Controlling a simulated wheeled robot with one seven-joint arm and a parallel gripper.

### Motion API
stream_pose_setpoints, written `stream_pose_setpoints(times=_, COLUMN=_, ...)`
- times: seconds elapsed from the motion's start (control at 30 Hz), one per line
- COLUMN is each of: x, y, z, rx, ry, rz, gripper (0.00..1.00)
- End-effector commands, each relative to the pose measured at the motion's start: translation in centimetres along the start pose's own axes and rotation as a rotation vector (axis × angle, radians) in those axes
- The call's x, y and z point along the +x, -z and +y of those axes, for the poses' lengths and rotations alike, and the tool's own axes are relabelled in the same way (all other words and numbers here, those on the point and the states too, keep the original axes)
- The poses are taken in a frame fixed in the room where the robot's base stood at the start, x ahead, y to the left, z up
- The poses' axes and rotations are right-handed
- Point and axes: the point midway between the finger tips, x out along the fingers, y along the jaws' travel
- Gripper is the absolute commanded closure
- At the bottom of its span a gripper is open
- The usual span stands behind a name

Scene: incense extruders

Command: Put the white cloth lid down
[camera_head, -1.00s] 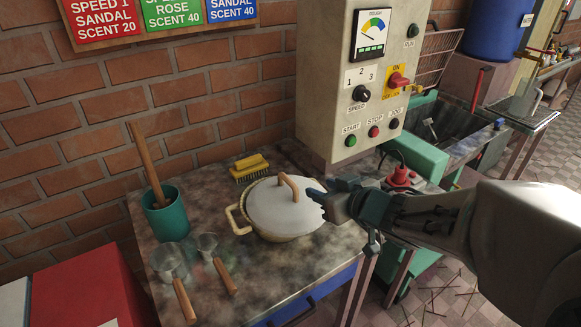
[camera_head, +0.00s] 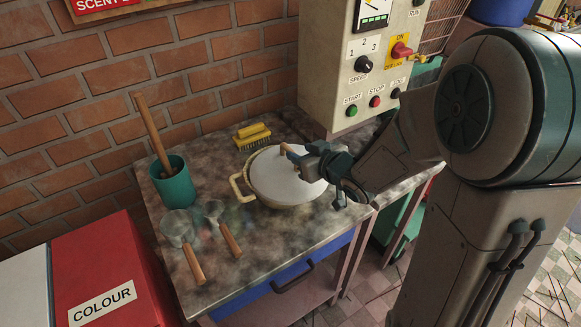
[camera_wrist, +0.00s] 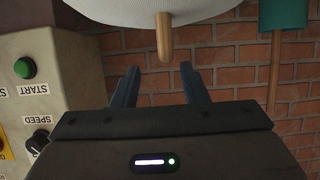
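The white cloth lid (camera_head: 283,182) lies on the cream pot (camera_head: 262,201) on the worktop, with a strip of the pot's rim showing at the left. Its wooden handle (camera_head: 289,152) stands up from the top. My gripper (camera_head: 300,157) is at the lid's right side, close to the handle. In the wrist view the lid (camera_wrist: 120,10) and its handle (camera_wrist: 165,40) show at the top, upside down. My gripper (camera_wrist: 160,68) is open there, its two fingers apart and the handle's end near the gap between the fingertips. Nothing is held.
A yellow brush (camera_head: 252,136) lies behind the pot. A control box (camera_head: 345,90) rises at the back right. The front of the worktop (camera_head: 285,245) is clear.

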Motion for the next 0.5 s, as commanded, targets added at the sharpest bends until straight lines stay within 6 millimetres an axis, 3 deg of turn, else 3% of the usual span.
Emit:
stream_pose_setpoints(times=0.17, x=0.9, y=0.0, z=-0.2, rx=0.0, ry=0.002, rz=-0.001, gripper=0.6)
stream_pose_setpoints(times=0.5, x=4.9, y=-0.2, z=-0.7, rx=0.001, ry=0.001, rz=0.0, gripper=0.6)
